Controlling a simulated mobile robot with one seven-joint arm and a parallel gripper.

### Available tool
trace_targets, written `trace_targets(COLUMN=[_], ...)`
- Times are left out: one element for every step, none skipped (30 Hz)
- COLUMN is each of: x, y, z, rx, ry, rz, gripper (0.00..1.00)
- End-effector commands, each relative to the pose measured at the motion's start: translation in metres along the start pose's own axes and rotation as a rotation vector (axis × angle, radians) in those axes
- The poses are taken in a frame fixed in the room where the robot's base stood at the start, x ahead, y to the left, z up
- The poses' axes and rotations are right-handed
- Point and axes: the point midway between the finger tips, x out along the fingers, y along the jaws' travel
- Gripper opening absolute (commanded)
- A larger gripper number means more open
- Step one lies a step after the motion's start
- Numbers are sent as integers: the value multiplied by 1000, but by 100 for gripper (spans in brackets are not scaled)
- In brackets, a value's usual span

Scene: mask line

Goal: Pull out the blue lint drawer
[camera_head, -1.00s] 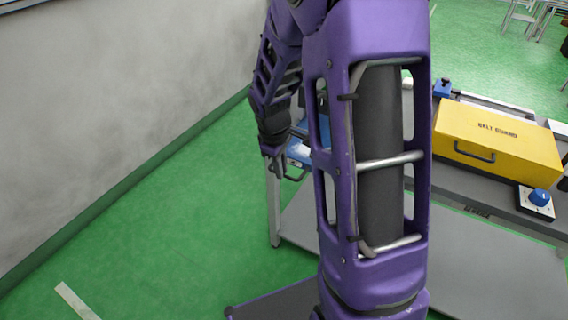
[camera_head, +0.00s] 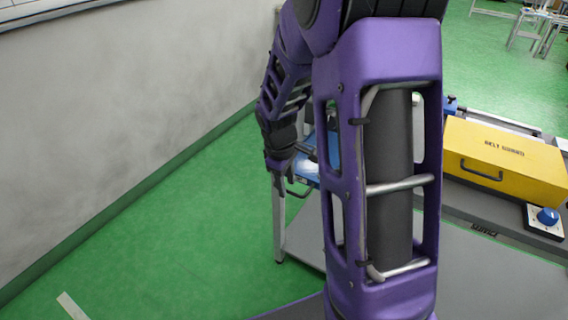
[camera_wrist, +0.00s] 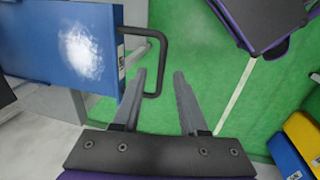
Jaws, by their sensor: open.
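The blue lint drawer (camera_wrist: 65,50) is at the upper left in the wrist view, with a white fuzzy patch of lint on it. Its dark handle (camera_wrist: 163,62) sticks out to the right from its front.
A yellow belt guard box (camera_head: 503,160) stands on the grey machine to the right, near a blue knob (camera_head: 548,216). A grey wall (camera_head: 120,120) runs along the left. Green floor (camera_head: 170,230) lies clear between wall and machine.

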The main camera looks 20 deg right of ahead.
Motion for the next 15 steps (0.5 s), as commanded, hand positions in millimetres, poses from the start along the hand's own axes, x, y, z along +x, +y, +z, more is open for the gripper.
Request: trace_targets(x=[-9,-14,-22,-29,-36,-46,-54,-61,-71,-79,-86,-96,-103,-110,-119], y=[1,1,1,1,1,2,2,2,2,2,2,2,2,1,1], z=[-1,-1,-1,-1,-1,-1,-1,-1,-1,-1,-1,-1,-1,-1,0], rx=[1,1,1,1,1,0,-1,0,0,1,1,1,1,0,0], ry=[3,3,4,5,5,5,5,6,5,6,5,5,4,4,5], rz=[3,3,3,3,4,5,5,5,4,5,4,5,5,4,4], gripper=[42,42,42,42,42,42,42,42,42,42,42,42,42,42,42])
